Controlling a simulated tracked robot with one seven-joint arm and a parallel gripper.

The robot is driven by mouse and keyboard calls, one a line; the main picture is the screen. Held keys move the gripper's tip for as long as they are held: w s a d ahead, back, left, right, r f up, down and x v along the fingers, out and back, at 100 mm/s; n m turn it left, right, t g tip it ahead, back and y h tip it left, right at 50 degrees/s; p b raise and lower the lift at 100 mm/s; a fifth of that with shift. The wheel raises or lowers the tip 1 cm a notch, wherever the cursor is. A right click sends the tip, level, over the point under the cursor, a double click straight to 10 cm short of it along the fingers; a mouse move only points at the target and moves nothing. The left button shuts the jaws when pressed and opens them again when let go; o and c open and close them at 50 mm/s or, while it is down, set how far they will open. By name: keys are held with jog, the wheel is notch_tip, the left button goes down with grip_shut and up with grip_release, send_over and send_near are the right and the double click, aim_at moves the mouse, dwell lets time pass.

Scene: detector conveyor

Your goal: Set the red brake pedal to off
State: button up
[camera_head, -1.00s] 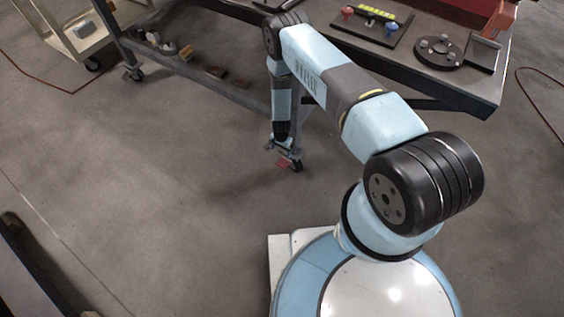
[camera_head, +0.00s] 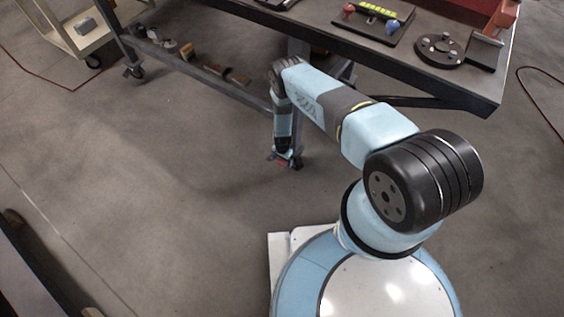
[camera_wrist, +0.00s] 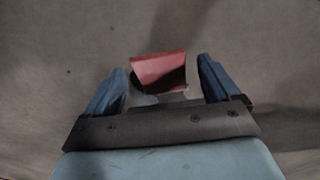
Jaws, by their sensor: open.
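The red brake pedal (camera_wrist: 160,70) lies between and slightly beyond the two blue fingers of my gripper (camera_wrist: 164,82) in the wrist view. The fingers stand apart, with a gap on each side of the pedal. In the head view my gripper (camera_head: 285,160) points down, low by the caster at the foot of the table leg. There the pedal (camera_head: 284,164) shows only as a small red patch, mostly hidden by my gripper. I cannot tell whether the pedal is up or down.
The work table (camera_head: 455,87) stands behind my arm, with a black round fixture (camera_head: 440,50) and a panel with knobs (camera_head: 375,22) on top. A lower shelf bar (camera_head: 200,75) holds several small parts. The floor to the left is open.

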jog(key=shift+f, duration=0.85)
jog(key=shift+c, duration=0.2)
